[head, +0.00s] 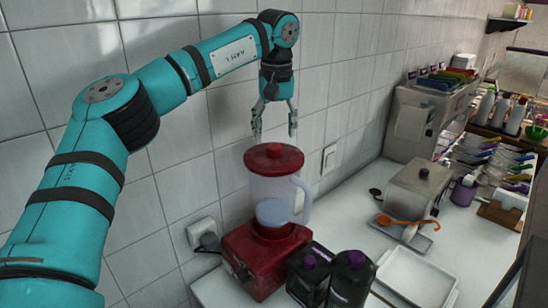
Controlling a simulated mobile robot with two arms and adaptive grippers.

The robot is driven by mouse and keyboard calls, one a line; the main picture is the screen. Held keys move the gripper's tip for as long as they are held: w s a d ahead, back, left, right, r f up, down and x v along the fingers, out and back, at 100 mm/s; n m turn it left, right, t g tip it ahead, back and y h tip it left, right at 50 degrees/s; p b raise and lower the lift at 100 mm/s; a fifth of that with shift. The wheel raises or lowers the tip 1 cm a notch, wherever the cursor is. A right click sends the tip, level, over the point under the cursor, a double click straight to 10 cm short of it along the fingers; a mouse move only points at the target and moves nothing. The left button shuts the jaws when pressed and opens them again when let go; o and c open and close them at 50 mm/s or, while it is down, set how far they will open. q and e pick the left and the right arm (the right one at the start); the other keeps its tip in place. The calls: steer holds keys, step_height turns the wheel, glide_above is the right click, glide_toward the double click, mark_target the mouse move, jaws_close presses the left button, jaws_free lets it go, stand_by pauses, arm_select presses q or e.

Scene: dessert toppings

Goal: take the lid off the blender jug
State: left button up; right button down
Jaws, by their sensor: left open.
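The blender jug (262,190) is clear and stands upright on its red base (258,258). It has a clear handle on its right side. The red lid (273,158) sits on top of the jug, with a small raised knob at its middle. My left gripper (274,134) points down above the lid, with its fingers open and spread to either side. It appears empty and a little above the lid; I cannot tell the exact gap. My right gripper is not in view.
Two black bottles (349,277) stand close to the blender base's right. A white tray (417,279) and a steel box (418,187) sit further right on the white counter. The tiled wall (188,150) is close behind the blender, with a socket (204,233) on it.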

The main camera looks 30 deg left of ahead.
mark_target(274, 146)
arm_select(q)
steer(key=f, duration=0.1)
steer(key=f+p, duration=0.1)
steer(key=f, duration=0.1)
steer(key=shift+w+a+f+p, duration=0.3)
steer(key=shift+w, duration=0.05)
steer(key=shift+f, duration=0.5)
steer(key=c, duration=1.3)
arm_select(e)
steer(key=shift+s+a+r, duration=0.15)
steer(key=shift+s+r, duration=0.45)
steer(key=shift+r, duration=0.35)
